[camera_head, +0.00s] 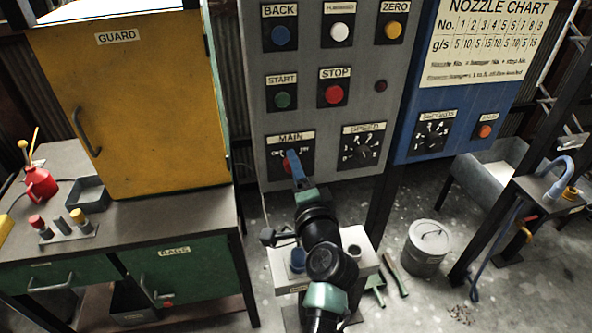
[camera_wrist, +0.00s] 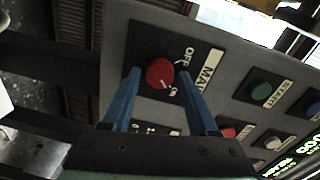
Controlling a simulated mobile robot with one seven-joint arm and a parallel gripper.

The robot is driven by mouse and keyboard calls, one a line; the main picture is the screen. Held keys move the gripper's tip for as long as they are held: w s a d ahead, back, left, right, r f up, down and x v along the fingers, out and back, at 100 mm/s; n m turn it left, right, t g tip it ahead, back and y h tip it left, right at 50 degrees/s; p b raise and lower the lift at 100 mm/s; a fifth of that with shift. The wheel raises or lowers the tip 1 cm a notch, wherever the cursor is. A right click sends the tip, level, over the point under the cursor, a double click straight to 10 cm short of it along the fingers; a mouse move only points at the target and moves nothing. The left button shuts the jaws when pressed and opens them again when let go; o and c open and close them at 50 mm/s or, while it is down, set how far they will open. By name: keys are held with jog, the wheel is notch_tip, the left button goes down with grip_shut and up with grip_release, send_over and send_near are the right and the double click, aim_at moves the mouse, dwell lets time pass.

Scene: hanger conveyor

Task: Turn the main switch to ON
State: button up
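The main switch is a round red knob (camera_wrist: 160,73) on a black plate under a MAIN label (camera_wrist: 207,70). The letters OFF and ON show on the plate beside it. A small white mark is on the knob's lower right side in the wrist view; I cannot tell its exact setting. My gripper (camera_wrist: 159,72) is open, its two blue fingers on either side of the knob, with a small gap seen on each side. In the head view, my gripper (camera_head: 292,157) is at the MAIN plate (camera_head: 274,146) and hides most of the knob.
The grey panel (camera_head: 260,115) also carries START (camera_head: 282,100) and STOP (camera_head: 333,94) buttons above and a SPEED dial (camera_head: 362,150) to the right. A yellow guard cabinet (camera_head: 150,110) stands at left. A small white-topped stand (camera_head: 370,250) is below my arm.

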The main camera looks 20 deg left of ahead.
jog(key=shift+o, duration=0.7)
jog(key=b+v, duration=0.1)
jog(key=v, duration=1.2)
